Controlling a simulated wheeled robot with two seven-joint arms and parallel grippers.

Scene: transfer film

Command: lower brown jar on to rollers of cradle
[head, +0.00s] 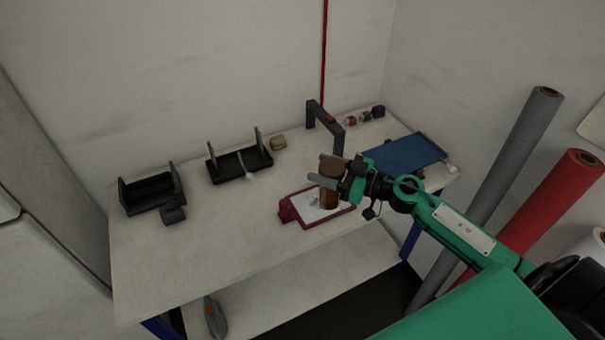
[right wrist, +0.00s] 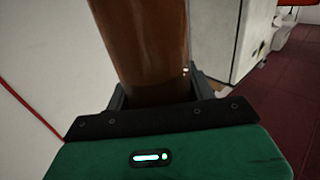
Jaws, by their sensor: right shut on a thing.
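The brown jar (head: 330,181) is upright in my right gripper (head: 330,170), in front of the grey post at the back of the table. The gripper is shut around it, and the jar also fills the upper middle of the right wrist view (right wrist: 145,45). It shows over a maroon board with a white sheet (head: 290,213); whether it touches the board I cannot tell. Two black holders stand to the left: one with two upright posts (head: 228,172) and one with raised end plates (head: 150,192). Which is the cradle, and its rollers, I cannot make out. My left gripper is not in view.
A dark grey bent post (head: 327,124) stands behind the jar. A blue mat (head: 410,153) lies to the right, and a small beige block (head: 278,142) at the back. Grey (head: 515,150) and red (head: 560,190) rolls lean at the right. The front left tabletop is clear.

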